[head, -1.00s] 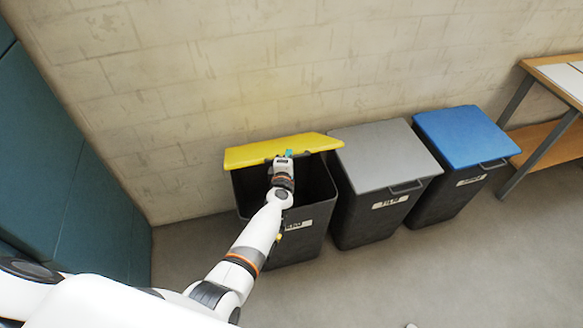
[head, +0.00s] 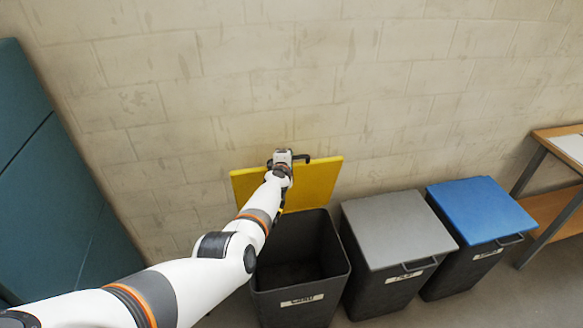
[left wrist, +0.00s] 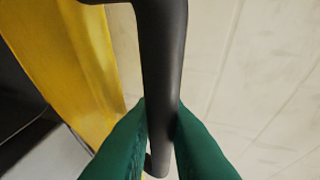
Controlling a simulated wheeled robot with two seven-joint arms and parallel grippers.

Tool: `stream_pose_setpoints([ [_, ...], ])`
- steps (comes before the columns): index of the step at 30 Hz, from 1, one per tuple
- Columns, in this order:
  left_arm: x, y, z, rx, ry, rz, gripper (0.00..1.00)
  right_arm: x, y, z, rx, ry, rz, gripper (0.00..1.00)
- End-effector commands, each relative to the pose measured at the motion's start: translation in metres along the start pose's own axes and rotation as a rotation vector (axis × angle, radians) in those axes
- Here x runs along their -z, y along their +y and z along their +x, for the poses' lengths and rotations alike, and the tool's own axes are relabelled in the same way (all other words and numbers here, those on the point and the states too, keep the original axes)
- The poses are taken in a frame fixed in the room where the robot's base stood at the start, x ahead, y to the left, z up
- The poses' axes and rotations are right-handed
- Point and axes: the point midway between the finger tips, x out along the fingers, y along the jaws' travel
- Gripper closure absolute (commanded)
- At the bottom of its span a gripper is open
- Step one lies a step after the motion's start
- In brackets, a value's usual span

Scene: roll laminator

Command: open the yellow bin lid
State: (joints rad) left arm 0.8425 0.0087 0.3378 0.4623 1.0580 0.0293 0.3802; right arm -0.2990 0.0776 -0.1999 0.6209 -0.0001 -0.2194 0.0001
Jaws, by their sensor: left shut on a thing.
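The yellow bin lid (head: 318,181) stands raised, near upright, at the back of its dark bin (head: 300,270), close to the wall. The bin's mouth is uncovered and its inside looks empty. My left gripper (head: 284,157) is at the lid's top edge, by the black handle (head: 303,157). In the left wrist view, the green fingers of my left gripper (left wrist: 160,130) are shut around the black handle bar (left wrist: 160,60), with the yellow lid (left wrist: 70,60) to the left. My left arm hides part of the lid and bin. My right gripper is out of view.
A grey-lidded bin (head: 398,230) and a blue-lidded bin (head: 480,210) stand closed to the right. A table (head: 555,205) is at the far right. Teal panels (head: 60,180) stand at the left. The block wall (head: 390,90) is close behind the lid.

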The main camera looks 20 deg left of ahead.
Motion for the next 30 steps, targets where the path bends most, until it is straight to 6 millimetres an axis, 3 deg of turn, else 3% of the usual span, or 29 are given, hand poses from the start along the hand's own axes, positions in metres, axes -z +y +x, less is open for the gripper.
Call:
stream_pose_setpoints([
  [20, -0.0035, -0.0032, 0.008, -0.047, 0.005, -0.018, 1.0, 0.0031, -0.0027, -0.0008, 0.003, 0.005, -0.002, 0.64],
  [21, -0.0033, -0.0033, 0.008, -0.047, 0.005, -0.018, 0.85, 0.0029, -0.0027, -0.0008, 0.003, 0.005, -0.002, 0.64],
  [25, -0.0029, -0.0037, 0.008, -0.046, 0.005, -0.019, 0.65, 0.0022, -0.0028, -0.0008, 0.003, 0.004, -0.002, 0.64],
  [30, -0.0025, -0.0028, 0.0079, -0.047, 0.006, -0.02, 0.65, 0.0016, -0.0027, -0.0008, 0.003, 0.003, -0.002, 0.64],
])
